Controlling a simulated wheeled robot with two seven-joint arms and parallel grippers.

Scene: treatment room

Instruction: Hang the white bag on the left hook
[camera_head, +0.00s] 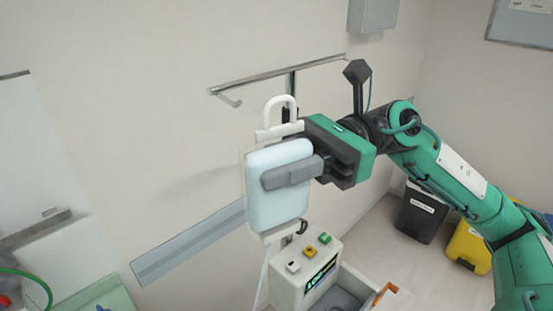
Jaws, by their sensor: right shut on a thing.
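My right gripper (291,173) is shut on the white bag (279,203), gripping its right side. The bag hangs upright, with a white loop handle (281,105) at its top. The metal rail (277,75) is on the wall behind and above the bag. The left hook (231,101) is at the rail's left end, up and to the left of the loop. The loop looks apart from the hook. The rail's right end is partly near my arm, and no right hook shows clearly. My left gripper does not show.
A white device with coloured buttons (302,277) stands below the bag. A grey wall strip (190,243) runs behind it. A black bin (421,214) and a yellow bin (468,246) stand at the right. The wall left of the hook is clear.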

